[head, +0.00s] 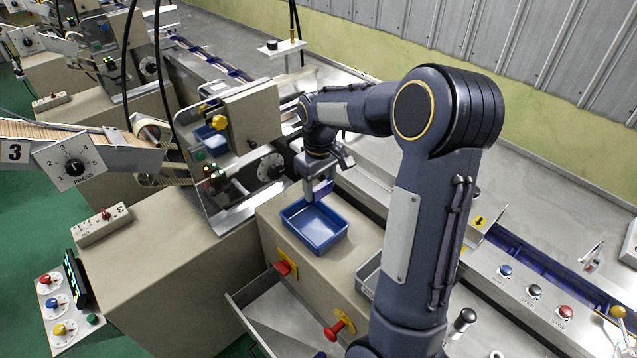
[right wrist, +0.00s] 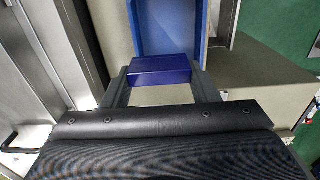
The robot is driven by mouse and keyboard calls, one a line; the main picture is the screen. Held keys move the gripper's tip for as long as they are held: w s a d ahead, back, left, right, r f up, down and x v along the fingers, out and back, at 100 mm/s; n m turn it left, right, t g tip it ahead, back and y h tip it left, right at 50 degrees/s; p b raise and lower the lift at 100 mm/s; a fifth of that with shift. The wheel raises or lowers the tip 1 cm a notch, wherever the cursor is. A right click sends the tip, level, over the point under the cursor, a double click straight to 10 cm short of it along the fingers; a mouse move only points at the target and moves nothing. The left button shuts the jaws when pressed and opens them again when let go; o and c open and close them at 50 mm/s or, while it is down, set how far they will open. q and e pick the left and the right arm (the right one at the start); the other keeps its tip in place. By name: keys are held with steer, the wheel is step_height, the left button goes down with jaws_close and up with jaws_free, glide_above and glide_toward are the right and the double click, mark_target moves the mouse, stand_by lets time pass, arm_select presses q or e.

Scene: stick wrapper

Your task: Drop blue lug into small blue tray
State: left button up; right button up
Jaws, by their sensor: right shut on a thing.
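The small blue tray (head: 316,226) sits on the beige machine top near the middle of the head view, and its inside looks empty. My right gripper (head: 318,190) is above the tray's back edge, pointing down. It is shut on the blue lug (head: 323,188), a dark blue block. In the right wrist view the lug (right wrist: 160,69) is between the two fingers (right wrist: 161,88), with the blue tray (right wrist: 200,30) beyond it. The lug is held above the tray level; the exact gap cannot be told. My left gripper is not in view.
A grey tray (head: 368,272) stands to the right, partly behind my right arm. An open metal drawer (head: 262,305) and red knobs (head: 335,330) are at the front. The wrapper machine (head: 235,140) rises close to the left of the gripper.

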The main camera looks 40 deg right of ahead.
mark_target(320, 196)
step_height(320, 196, down, 4)
steer(key=b, duration=0.2)
steer(key=shift+f+b, duration=0.1)
steer(key=shift+b, duration=0.25)
steer(key=o, duration=1)
steer(key=shift+o, duration=0.2)
step_height(320, 196, up, 8)
steer(key=shift+f, duration=0.1)
